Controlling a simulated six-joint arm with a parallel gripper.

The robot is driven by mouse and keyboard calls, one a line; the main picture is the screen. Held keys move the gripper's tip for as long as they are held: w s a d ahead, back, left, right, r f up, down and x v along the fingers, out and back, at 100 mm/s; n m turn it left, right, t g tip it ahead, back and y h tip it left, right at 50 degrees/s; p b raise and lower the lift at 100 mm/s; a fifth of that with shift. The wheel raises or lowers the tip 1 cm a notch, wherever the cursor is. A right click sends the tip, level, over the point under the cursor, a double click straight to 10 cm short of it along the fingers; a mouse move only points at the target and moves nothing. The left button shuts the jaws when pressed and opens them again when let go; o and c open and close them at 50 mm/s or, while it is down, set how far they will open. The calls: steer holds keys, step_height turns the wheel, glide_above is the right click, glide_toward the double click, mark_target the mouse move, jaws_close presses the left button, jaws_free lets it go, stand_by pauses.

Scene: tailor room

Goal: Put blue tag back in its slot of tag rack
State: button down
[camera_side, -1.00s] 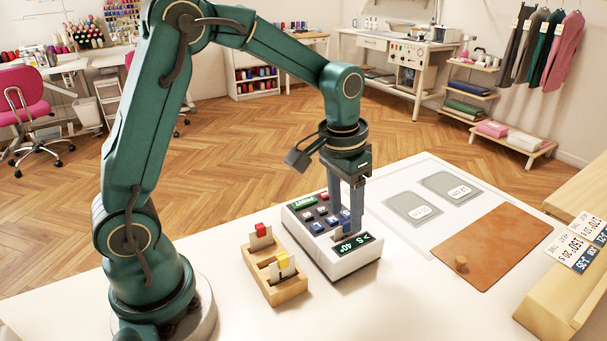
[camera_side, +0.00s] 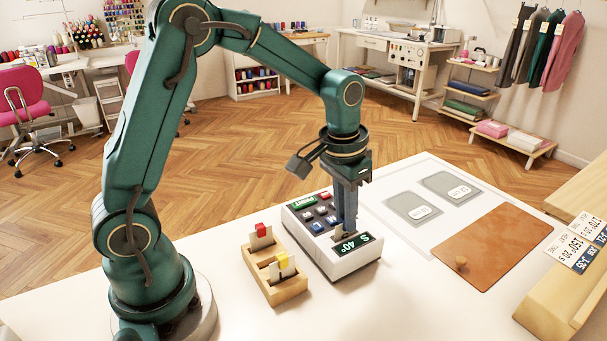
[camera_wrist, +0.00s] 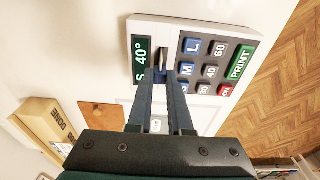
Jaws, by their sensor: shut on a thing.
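My gripper (camera_wrist: 161,76) is over the label printer and shut on the blue tag (camera_wrist: 160,71). In the wrist view a bit of blue shows between the fingertips. In the side view the gripper (camera_side: 345,226) points straight down, and a pale card edge shows below its fingertips at the printer's slot. The fingers hide most of the tag. The wooden tag rack (camera_side: 290,293) stands left of the printer. A card with a red tab (camera_side: 261,231) is in its far slot and one with a yellow tab (camera_side: 283,261) is in its near part.
The white printer (camera_side: 352,263) has keys and a display (camera_side: 352,245) reading S 40°. Two grey pads (camera_side: 413,209) and a brown leather sheet (camera_side: 494,247) with a wooden knob (camera_side: 461,264) lie to the right. A wooden box (camera_side: 560,307) stands at the right edge.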

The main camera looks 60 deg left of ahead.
step_height(320, 180, up, 9)
steer(key=shift+s+f, duration=0.1)
steer(key=shift+f, duration=0.05)
steer(key=s+a+f, duration=0.3)
steer(key=s+f, duration=0.3)
steer(key=s, duration=0.6)
steer(key=shift+s+f, duration=0.15)
steer(key=shift+s, duration=0.2)
steer(key=shift+a+f, duration=0.15)
steer(key=shift+f, duration=0.25)
stand_by(1.2)
steer(key=shift+f, duration=1.05)
steer(key=shift+f, duration=0.15)
